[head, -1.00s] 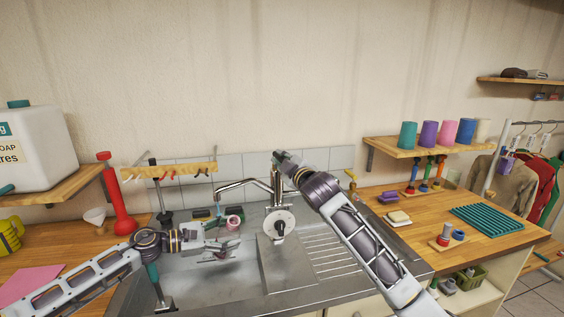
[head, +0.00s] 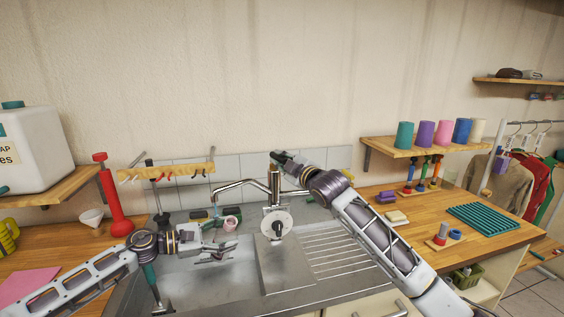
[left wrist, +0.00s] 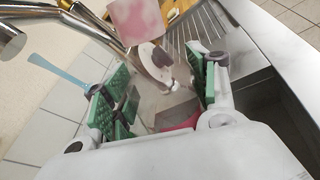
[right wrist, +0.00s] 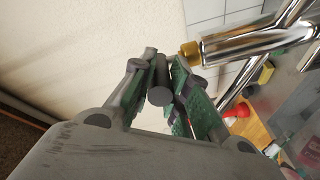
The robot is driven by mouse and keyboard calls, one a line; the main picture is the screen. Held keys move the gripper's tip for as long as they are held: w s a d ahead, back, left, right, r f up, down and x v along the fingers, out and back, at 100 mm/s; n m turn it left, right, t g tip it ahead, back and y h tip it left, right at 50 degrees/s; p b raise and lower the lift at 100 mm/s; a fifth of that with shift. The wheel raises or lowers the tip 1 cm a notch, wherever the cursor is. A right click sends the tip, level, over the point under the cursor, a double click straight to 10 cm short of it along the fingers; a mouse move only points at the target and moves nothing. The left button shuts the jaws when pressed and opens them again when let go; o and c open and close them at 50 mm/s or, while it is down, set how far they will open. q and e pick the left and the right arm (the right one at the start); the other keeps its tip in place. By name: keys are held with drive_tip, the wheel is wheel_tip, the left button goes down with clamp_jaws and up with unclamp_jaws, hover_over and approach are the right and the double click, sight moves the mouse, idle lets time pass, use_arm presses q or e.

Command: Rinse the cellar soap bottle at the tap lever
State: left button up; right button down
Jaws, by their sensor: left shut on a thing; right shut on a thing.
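The metal tap (head: 274,188) stands behind the sink, its spout reaching left. My right gripper (head: 279,158) is above the tap body. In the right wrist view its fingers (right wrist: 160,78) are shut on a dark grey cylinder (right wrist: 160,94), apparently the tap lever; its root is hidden. My left gripper (head: 218,250) is over the left basin, below the spout; in the left wrist view its fingers (left wrist: 155,98) are around a mostly hidden pink thing (left wrist: 180,121), apparently the soap bottle. A pale pink object (left wrist: 136,20) shows beyond; I cannot tell whether they join.
A red plunger-like tool (head: 112,195) and white funnel (head: 91,217) stand left. The right counter holds a teal rack (head: 484,217); cups line the shelf (head: 425,150) above.

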drive_tip(key=c, duration=1.3)
unclamp_jaws()
drive_tip(key=shift+f, duration=0.15)
drive_tip(key=shift+s, duration=0.1)
drive_tip(key=shift+s+d, duration=0.3)
drive_tip(key=shift+s, duration=0.05)
drive_tip(key=shift+v, duration=5.5)
